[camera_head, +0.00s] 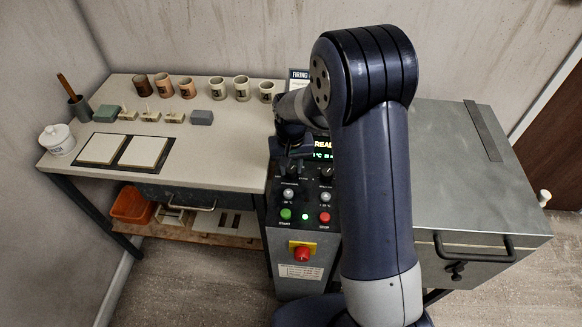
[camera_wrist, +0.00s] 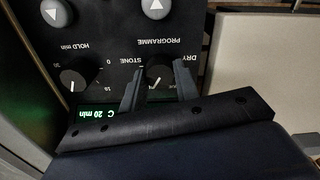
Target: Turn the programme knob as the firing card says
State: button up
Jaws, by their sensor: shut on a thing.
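The programme knob (camera_wrist: 159,75) shows upside down in the wrist view, with the words PROGRAMME, STONE and DRY around it. Its white pointer mark is partly visible; I cannot tell exactly which setting it points to. My gripper (camera_wrist: 158,88) is shut on this knob, one finger on each side. In the head view my gripper (camera_head: 291,158) is at the panel's upper left and hides most of the knob. The firing card (camera_head: 299,75) stands behind the panel; only its heading shows, the rest is hidden by my arm.
The hold knob (camera_wrist: 80,76) is beside the programme knob. A lit green display (camera_head: 322,150) reads READ, partly hidden. Below are a green START button (camera_head: 286,214), a red STOP button (camera_head: 324,217) and a red emergency knob (camera_head: 302,253). Cups stand on the left table (camera_head: 225,150).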

aim_at(291, 169)
jog(key=n+b, duration=0.1)
jog(key=n, duration=0.5)
jog(key=shift+n, duration=0.3)
jog(key=n, duration=0.5)
jog(key=shift+n, duration=0.3)
jog(key=o, duration=1)
jog(key=shift+c, duration=0.2)
jog(key=shift+r, duration=0.1)
notch_tip(291, 169, up, 11)
jog(key=shift+f, duration=0.2)
